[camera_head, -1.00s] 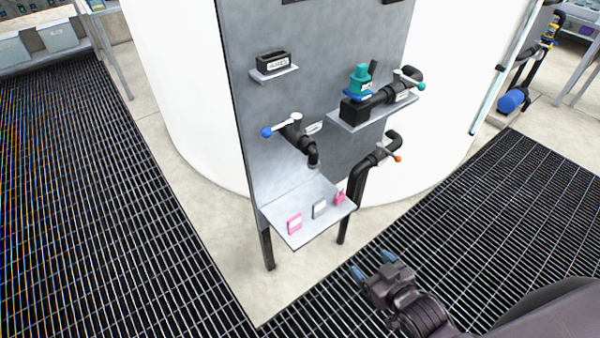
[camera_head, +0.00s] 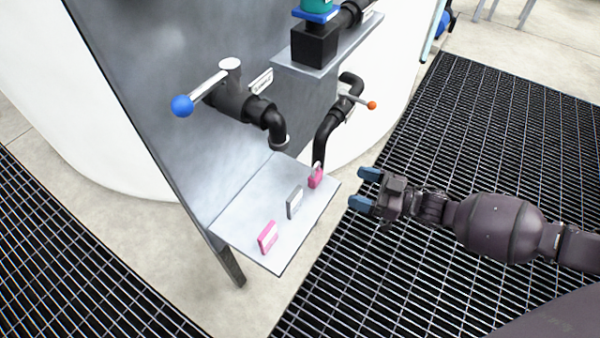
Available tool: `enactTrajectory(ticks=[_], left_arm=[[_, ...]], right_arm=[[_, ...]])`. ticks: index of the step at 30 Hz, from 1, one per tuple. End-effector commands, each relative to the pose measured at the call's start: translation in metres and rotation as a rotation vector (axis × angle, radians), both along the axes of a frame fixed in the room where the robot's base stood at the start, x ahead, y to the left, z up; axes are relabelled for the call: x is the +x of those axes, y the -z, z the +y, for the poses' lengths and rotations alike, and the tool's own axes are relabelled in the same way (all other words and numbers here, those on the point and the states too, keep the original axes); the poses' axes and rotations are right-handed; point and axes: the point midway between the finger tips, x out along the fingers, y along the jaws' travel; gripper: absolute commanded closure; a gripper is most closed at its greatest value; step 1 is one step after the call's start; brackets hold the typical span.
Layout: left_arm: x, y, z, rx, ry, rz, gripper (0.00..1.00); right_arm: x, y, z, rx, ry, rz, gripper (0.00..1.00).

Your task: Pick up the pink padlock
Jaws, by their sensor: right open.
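The pink padlock (camera_head: 316,178) stands on the grey metal shelf (camera_head: 250,205), near the shelf's right end, with its shackle up. A pink tag-like block (camera_head: 268,238) stands near the shelf's front left, and a grey block (camera_head: 294,203) with a pale face stands between the two. My right gripper (camera_head: 362,188) is open and empty, with blue fingertips pointing left toward the shelf. It is to the right of the padlock, apart from it. My left gripper is not in view.
A black pipe with a blue-knobbed valve handle (camera_head: 183,106) hangs above the shelf. Another pipe with an orange-tipped handle (camera_head: 371,105) rises behind the padlock. An upper shelf (camera_head: 335,60) holds a black box (camera_head: 313,45). Open grating floor (camera_head: 450,270) lies to the right.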

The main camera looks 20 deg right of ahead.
Motion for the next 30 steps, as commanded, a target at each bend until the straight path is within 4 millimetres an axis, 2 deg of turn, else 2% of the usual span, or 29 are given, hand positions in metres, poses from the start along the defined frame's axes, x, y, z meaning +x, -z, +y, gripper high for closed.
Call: enactTrajectory(ticks=[1, 5, 12, 20, 30], left_arm=[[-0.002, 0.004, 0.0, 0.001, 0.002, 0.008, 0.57], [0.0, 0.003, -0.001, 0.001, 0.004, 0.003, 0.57], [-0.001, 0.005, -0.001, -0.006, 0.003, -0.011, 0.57], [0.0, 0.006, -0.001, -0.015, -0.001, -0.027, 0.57], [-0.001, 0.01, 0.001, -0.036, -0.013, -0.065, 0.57]], right_arm=[[0.002, 0.006, -0.001, 0.001, -0.01, 0.003, 0.23], [0.012, 0.003, 0.004, 0.007, -0.02, -0.004, 0.23], [0.034, 0.003, 0.03, 0.008, -0.02, -0.004, 0.23], [0.045, 0.002, 0.043, 0.007, -0.018, -0.004, 0.23], [0.071, 0.003, 0.075, 0.007, -0.019, -0.002, 0.23]])
